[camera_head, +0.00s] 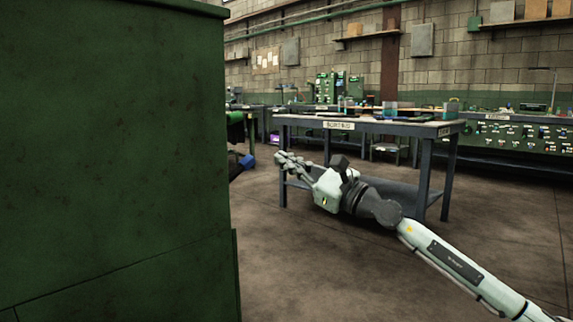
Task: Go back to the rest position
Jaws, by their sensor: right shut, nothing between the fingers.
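My right arm comes in from the lower right and reaches toward the middle of the picture. My right gripper (284,158) is at its end, with the fingers together and nothing held. It shows in front of the near edge of a dark work table (345,125), with a gap I cannot judge. My left gripper and left arm are not in view.
A large green metal cabinet (110,150) fills the left side, close to me. Bare concrete floor (330,265) lies below my right arm. A long green bench with many small parts (510,136) stands at the back right. A brick wall (470,62) closes the room.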

